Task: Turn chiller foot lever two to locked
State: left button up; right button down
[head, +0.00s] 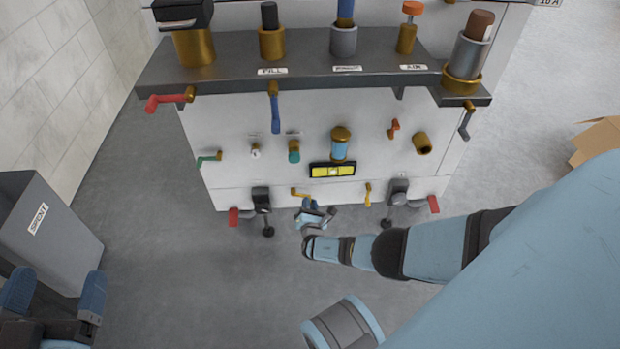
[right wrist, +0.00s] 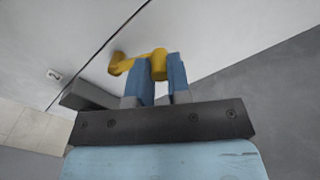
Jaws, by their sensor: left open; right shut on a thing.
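The yellow lever (head: 299,193) sits low on the white chiller panel, its arm roughly level. In the right wrist view the yellow lever (right wrist: 140,64) sits beside a small label "2" (right wrist: 54,74). My right gripper (right wrist: 165,75) is shut on the lever's end, with a blue finger on each side. In the head view my right gripper (head: 316,213) is below and right of the lever's pivot, partly covering that area. My left gripper (head: 55,288) is open and empty at the lower left, far from the panel.
Another yellow lever (head: 368,194) hangs down to the right. A grey shelf (head: 310,62) with several brass fittings juts out above. A grey bin (head: 45,225) stands at left. Floor in front is clear.

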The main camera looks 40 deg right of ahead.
dwell(0.3)
jog(key=c, duration=1.1)
grip_release()
